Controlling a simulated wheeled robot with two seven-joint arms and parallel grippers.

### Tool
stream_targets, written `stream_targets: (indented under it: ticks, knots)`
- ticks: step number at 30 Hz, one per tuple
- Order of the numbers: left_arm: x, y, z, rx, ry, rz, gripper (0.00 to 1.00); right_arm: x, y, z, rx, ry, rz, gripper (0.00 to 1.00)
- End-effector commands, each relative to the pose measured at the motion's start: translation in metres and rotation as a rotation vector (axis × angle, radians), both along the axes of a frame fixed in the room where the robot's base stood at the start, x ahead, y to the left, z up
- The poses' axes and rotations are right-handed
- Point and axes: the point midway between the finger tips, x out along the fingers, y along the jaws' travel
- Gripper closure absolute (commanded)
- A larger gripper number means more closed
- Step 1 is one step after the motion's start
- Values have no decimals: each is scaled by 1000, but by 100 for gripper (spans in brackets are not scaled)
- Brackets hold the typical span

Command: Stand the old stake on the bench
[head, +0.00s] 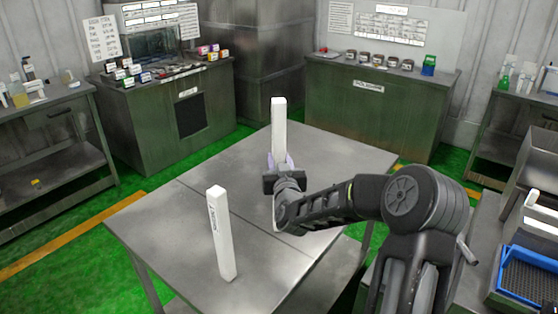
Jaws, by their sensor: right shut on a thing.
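Two white square stakes show in the head view. One stake (221,240) stands upright, leaning slightly in the picture, near the front left of the grey metal bench (180,223); it has small dark lettering on its side, too small to read. My right gripper (279,165) is shut on the other stake (278,125), around its middle, and holds it upright over the middle of the bench. The gripper and arm hide much of its lower part, so I cannot tell whether its foot touches the bench. I cannot tell which stake is the old one. My left gripper is out of view.
The bench is bare around the stakes, with free room at its back and left. A blue tray (531,272) sits at the lower right. Green cabinets (175,115) and a polishing station (375,108) stand behind, with shelves at both sides.

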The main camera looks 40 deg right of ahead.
Motion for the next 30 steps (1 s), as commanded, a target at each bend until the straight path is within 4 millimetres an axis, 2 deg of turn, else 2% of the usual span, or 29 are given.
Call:
stream_targets:
  ticks: [4,5,12,24,30]
  knots:
    - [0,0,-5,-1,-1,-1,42,0,0,-3,-1,-3,0,100]
    - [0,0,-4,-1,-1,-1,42,0,0,-3,0,0,0,66]
    - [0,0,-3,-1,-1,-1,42,0,0,-2,0,0,0,46]
    - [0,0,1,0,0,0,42,-1,1,1,0,1,0,46]
    - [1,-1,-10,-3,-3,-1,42,-26,14,-1,-4,1,1,46]
